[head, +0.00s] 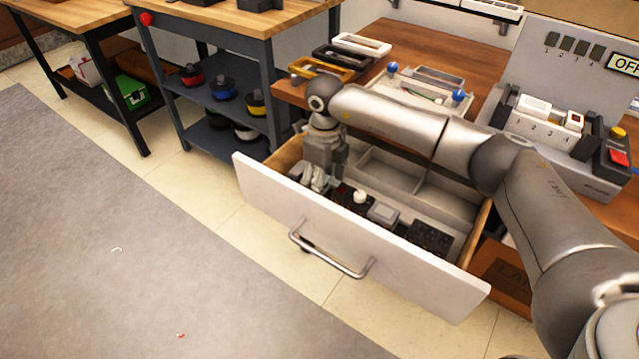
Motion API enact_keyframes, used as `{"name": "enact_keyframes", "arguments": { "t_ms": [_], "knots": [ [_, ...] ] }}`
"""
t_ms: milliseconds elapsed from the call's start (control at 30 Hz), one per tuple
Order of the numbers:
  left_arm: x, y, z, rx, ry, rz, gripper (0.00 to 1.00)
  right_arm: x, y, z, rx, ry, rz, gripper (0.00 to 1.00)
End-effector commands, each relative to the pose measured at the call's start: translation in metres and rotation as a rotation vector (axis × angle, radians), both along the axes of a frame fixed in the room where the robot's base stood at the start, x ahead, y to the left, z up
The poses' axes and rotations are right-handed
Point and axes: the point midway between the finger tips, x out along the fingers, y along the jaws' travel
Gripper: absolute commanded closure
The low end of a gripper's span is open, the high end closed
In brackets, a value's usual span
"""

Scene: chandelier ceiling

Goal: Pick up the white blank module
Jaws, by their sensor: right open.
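An open drawer (345,243) with a white front holds several small modules. A pale, flat square module (383,213) lies in its front compartment; it looks like the white blank module, but I cannot be sure at this size. A module with a round white knob (360,196) lies to its left, and a black module with a grid of keys (430,237) to its right. My right gripper (318,184) is open and points down into the drawer's left end, left of these modules. What lies under its fingers is hidden. My left gripper is out of view.
The drawer's rear compartments (390,178) look empty. On the wooden bench (455,42) above stand trays and a console (560,130) with white modules. A shelf cart (215,95) with coloured spools stands at the left. The floor in front is mostly clear.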

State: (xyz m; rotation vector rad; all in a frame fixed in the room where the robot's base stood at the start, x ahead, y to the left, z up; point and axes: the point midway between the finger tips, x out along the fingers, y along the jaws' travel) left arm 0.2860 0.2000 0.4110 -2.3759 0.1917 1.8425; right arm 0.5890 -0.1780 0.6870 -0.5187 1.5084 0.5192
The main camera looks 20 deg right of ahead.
Motion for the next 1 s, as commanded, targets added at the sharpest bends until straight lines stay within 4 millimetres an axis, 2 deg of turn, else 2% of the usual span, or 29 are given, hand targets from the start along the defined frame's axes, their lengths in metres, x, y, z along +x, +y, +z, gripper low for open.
{"name": "enact_keyframes", "arguments": {
  "t_ms": [33,400,633,733,833,1000],
  "knots": [
    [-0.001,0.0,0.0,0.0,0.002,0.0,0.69,0.0,0.0,0.0,0.0,0.0,0.0,0.34],
    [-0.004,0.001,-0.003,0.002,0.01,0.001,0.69,0.0,0.0,0.001,0.0,0.0,0.0,0.8],
    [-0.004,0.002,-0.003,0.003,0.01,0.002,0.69,0.0,0.0,0.002,0.0,-0.001,0.0,0.8],
    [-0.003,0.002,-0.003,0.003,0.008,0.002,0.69,0.001,0.0,0.009,0.0,-0.004,0.0,0.8],
    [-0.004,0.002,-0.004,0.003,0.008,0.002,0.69,0.001,0.0,0.025,0.0,-0.005,0.0,0.8],
    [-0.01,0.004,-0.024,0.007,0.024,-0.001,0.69,0.001,0.0,0.061,0.001,-0.006,-0.001,0.8]
  ]
}}
